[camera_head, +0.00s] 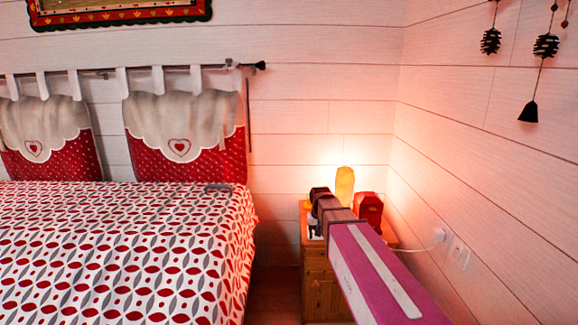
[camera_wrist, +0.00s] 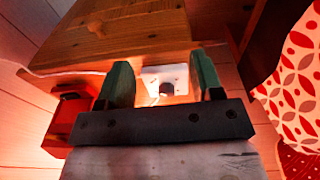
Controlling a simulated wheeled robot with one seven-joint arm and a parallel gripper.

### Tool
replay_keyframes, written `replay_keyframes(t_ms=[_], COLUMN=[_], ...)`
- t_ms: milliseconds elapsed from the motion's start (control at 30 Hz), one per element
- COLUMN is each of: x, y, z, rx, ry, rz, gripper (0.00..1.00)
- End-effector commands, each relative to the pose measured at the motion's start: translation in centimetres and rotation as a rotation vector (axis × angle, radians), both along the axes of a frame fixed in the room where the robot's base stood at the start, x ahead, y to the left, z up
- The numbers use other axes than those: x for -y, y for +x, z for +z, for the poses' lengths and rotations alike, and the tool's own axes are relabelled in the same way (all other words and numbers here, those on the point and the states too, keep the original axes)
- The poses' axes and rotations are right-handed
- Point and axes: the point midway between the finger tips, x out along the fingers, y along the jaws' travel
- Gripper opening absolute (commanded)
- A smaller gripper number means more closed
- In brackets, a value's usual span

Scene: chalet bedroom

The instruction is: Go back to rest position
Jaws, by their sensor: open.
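My gripper (camera_head: 320,198) is at the end of my arm, over the left part of the wooden nightstand (camera_head: 317,282) in the head view. In the wrist view its two green fingers stand apart, and my gripper (camera_wrist: 162,72) is open. Nothing is visibly held. A small white thing with a dark round part (camera_wrist: 165,82) shows between the fingers. I cannot tell whether they touch it. My arm reaches out from the lower right, and the part of the nightstand behind it is hidden.
A red object (camera_head: 369,209) and a glowing yellow lamp (camera_head: 345,186) stand on the nightstand, close to my arm. The bed (camera_head: 120,255) fills the left side. The plank wall (camera_head: 480,170) runs along the right, with a plugged-in cord (camera_head: 438,236).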

Motion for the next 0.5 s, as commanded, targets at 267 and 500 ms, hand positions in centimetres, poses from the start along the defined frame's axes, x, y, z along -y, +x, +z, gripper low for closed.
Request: replay_keyframes(t_ms=[267,500], x=[3.9,6.1], y=[-9.0,-15.1], z=[-5.4,-8.3], rx=[-0.043,-0.069], ry=[0.012,0.022], rz=[-0.009,-0.015], gripper=[0.6,0.6])
